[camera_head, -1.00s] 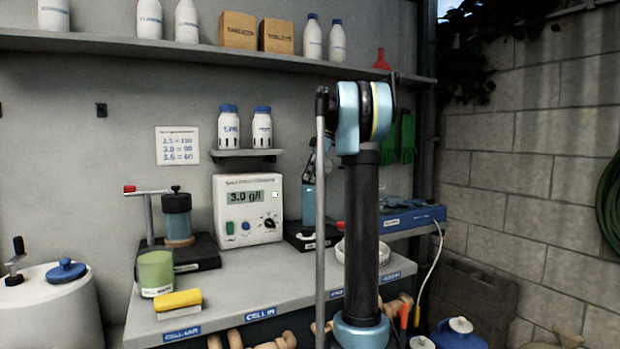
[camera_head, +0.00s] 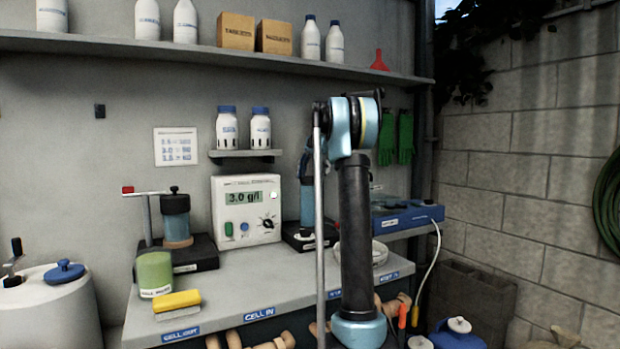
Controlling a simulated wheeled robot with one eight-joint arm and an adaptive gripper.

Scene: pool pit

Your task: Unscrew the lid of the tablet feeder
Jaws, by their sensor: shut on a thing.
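My gripper (camera_head: 306,225) is small and dark at the bottom of the light blue wrist, pointing down. I cannot tell how far the lid is turned.
The grey meter (camera_head: 247,210) reads 3.0 g/l. Left of it a dark-lidded cylinder (camera_head: 176,220) stands on a black base. A green cup (camera_head: 155,274) and a yellow-topped block (camera_head: 177,303) sit at the front left. A white dish (camera_head: 376,253) is on the right. The bench's front middle is clear.

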